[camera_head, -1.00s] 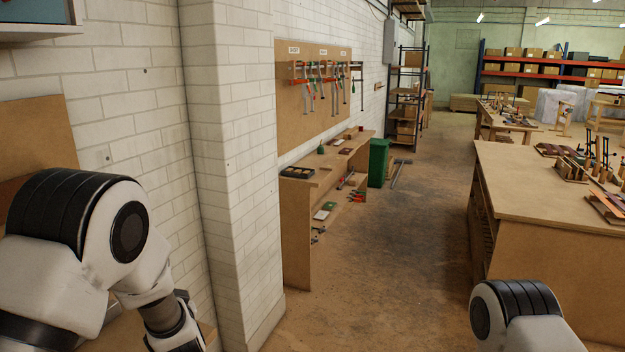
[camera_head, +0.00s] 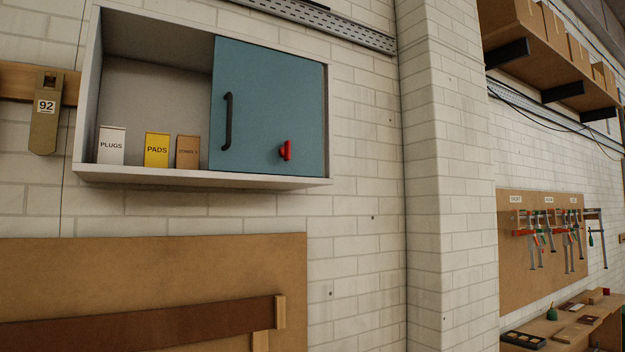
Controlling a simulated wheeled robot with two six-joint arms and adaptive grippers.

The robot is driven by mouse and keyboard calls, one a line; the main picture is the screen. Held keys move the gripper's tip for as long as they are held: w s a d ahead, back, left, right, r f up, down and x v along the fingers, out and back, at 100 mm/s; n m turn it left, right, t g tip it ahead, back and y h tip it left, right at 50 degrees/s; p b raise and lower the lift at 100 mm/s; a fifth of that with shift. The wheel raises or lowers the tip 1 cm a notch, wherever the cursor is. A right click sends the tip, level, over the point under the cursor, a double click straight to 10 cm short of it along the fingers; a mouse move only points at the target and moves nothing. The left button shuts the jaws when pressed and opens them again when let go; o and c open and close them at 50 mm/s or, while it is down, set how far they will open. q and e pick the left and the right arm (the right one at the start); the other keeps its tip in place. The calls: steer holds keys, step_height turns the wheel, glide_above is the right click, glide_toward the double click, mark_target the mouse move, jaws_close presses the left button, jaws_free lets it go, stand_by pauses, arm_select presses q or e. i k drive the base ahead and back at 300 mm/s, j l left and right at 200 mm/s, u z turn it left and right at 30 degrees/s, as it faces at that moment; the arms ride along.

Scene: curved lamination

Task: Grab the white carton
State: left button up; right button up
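The white carton (camera_head: 111,145), labelled PLUGS, stands upright at the left end of the open part of a wall cabinet (camera_head: 200,179). A yellow carton (camera_head: 157,149) labelled PADS stands to its right, with a gap between them. A brown carton (camera_head: 187,151) stands right of the yellow one, close to the door; its label is too small to read surely. Neither of my grippers shows in the head view.
The cabinet's blue door (camera_head: 268,110) covers its right part and has a dark handle (camera_head: 227,121) and a red knob (camera_head: 286,150). A brown board (camera_head: 150,270) is below. A wall pillar (camera_head: 445,170) and a clamp board (camera_head: 545,245) are to the right.

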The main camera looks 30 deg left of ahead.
mark_target(111, 148)
steer(key=u, duration=1.1)
